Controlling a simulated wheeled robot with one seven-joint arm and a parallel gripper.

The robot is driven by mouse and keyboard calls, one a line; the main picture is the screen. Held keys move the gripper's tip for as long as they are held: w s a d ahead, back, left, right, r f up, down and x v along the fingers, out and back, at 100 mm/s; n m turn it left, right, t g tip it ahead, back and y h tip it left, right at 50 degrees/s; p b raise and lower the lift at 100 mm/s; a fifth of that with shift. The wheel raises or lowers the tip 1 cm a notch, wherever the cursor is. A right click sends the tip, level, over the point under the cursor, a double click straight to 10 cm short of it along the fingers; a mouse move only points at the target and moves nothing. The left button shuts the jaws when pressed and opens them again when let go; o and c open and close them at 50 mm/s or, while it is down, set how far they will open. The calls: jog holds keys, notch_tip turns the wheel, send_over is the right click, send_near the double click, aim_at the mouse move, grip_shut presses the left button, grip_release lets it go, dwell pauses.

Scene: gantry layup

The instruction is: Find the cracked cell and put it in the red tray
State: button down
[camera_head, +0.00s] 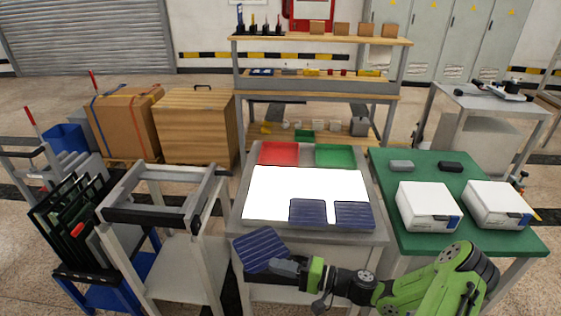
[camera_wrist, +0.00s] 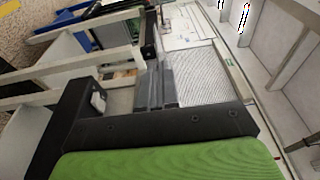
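My gripper (camera_head: 285,267) is shut on a dark blue gridded cell (camera_head: 261,247), holding it tilted in front of the light table's near left corner. In the wrist view, the fingers (camera_wrist: 155,88) meet the edge of a pale, finely hatched panel (camera_wrist: 205,76), which looks like this cell. Two more blue cells, the left one (camera_head: 308,212) and the right one (camera_head: 354,215), lie at the front of the lit white surface (camera_head: 290,183). I cannot make out a crack on any cell. The red tray (camera_head: 279,153) sits behind the lit surface on the left and looks empty.
A green tray (camera_head: 335,156) stands right of the red one. A green-topped table (camera_head: 482,240) with two white boxes adjoins on the right. A grey frame stand (camera_head: 160,200) and a rack of dark panels (camera_head: 75,220) stand left. The lit surface's rear is clear.

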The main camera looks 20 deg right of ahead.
notch_tip(320, 180, down, 2)
jog(key=shift+s+f+b, duration=0.15)
jog(key=shift+f+b, duration=0.05)
jog(key=shift+b, duration=0.4)
